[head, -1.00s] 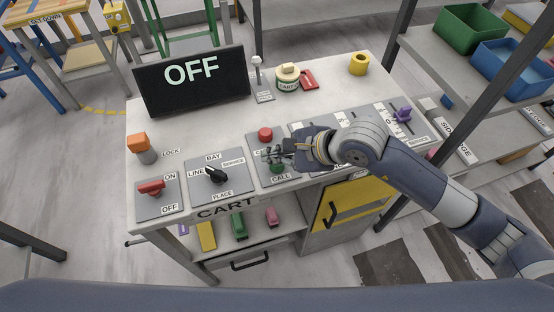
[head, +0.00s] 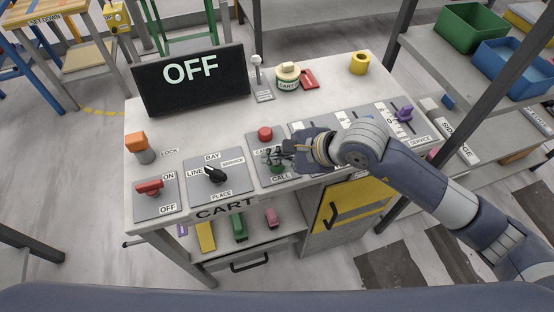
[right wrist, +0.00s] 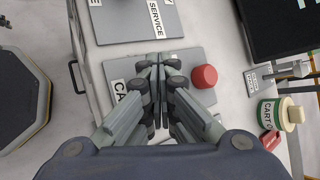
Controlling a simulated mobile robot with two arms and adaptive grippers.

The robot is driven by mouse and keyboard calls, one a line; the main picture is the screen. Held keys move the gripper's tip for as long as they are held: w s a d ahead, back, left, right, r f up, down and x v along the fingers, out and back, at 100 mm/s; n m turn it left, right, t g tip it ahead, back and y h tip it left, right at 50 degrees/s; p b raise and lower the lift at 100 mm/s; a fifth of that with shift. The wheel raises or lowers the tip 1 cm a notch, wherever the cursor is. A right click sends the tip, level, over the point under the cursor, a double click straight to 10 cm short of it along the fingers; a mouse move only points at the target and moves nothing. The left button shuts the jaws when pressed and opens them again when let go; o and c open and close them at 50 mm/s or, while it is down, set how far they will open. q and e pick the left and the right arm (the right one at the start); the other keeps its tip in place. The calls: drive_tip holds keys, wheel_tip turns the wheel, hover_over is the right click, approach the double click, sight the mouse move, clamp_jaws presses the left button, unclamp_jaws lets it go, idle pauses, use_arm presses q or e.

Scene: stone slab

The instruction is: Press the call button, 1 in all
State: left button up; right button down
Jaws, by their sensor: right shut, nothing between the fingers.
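The green call button (head: 277,169) is on a grey panel, above the CALL label, and is partly covered by my right gripper. My right gripper (head: 267,156) is shut and empty, with its fingertips at the button; I cannot tell whether they touch it. In the right wrist view the shut fingers (right wrist: 157,75) point down at the panel and hide the green button. A red button (head: 265,133) sits on the same panel, behind the fingers, and also shows in the right wrist view (right wrist: 204,76). My left gripper is not in view.
A screen (head: 191,80) reading OFF stands at the back. A black rotary knob (head: 214,175) and a red switch (head: 149,187) are to the left. Sliders and a purple knob (head: 404,114) are to the right. A round green-and-cream item (head: 288,78) stands behind.

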drive_tip(key=shift+f, duration=0.2)
drive_tip(key=shift+r, duration=0.1)
drive_tip(key=shift+r+p, duration=0.35)
drive_tip(key=shift+r, duration=0.6)
drive_tip(key=shift+r, duration=0.1)
wheel_tip(320, 180, up, 2)
drive_tip(key=shift+r+p, duration=0.1)
drive_tip(key=shift+p, duration=0.55)
wheel_tip(320, 180, up, 3)
drive_tip(key=shift+f+p, duration=0.2)
drive_tip(key=shift+p, duration=0.35)
